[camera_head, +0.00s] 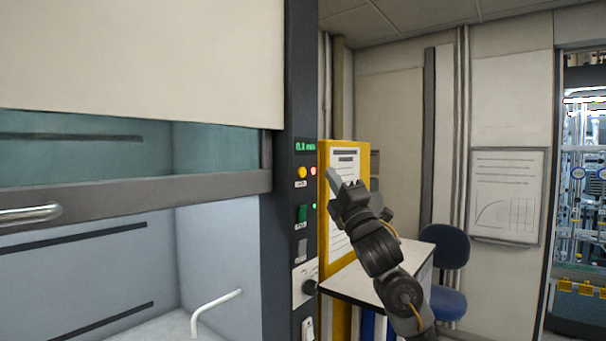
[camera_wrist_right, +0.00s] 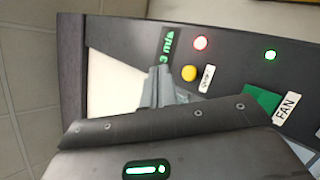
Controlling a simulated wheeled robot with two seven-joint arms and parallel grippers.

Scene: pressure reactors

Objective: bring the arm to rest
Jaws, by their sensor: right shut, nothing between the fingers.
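My right gripper (camera_head: 337,182) is raised in front of the yellow-framed notice board, just right of the fume hood's control panel (camera_head: 303,222). Its fingers are shut with nothing between them and point up and to the left. In the right wrist view the fingertips (camera_wrist_right: 163,88) show in front of the panel, near the yellow button (camera_wrist_right: 190,73) and the green display. I cannot tell whether they touch the panel. My left gripper is not in view.
The fume hood sash (camera_head: 225,183) is partly raised on the left, with a metal handle (camera_head: 30,213). A white desk (camera_head: 355,284) and a blue chair (camera_head: 447,245) stand behind my right arm. A framed chart (camera_head: 506,196) hangs on the wall. Glass equipment (camera_head: 585,170) stands far right.

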